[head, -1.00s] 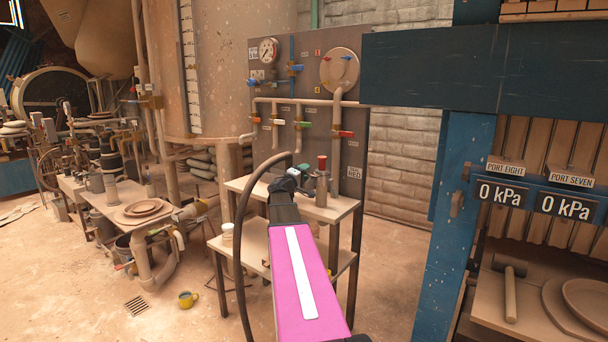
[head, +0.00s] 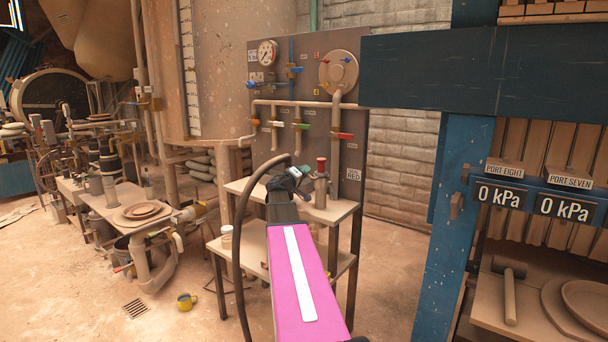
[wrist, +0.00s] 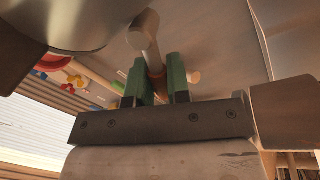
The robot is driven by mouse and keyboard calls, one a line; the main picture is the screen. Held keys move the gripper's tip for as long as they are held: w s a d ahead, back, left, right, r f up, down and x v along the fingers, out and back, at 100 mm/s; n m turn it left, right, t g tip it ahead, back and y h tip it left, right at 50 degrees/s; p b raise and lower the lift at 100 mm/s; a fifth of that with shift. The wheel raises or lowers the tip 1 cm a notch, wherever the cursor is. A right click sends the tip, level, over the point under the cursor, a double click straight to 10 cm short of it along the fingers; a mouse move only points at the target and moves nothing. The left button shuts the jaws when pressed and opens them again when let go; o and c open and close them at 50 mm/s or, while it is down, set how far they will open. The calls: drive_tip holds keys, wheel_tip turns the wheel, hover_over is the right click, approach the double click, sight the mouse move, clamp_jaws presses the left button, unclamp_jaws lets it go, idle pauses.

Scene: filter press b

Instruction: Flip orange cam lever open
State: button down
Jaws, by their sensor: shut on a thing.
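In the wrist view, my gripper (wrist: 157,88) has its two green finger pads on either side of a slim brownish-orange rod, which I take to be the cam lever (wrist: 156,66). The gripper is shut on it. A paler round-ended bar (wrist: 143,32) shows just beyond the pads, and a smooth metal body (wrist: 70,22) fills the upper left. In the head view, my gripper (head: 299,174) is just left of a metal canister with a red top (head: 321,166) on the small table. The lever itself is too small and hidden to make out there.
The small two-level table (head: 335,213) stands before a grey panel (head: 280,75) with pipes and coloured valve handles. A white jar (head: 227,236) sits on its lower shelf. A blue post (head: 450,220) stands to the right.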

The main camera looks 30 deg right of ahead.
drive_tip(key=c, duration=1.1)
unclamp_jaws()
drive_tip(key=v, duration=1.1)
drive_tip(key=shift+d, duration=0.1)
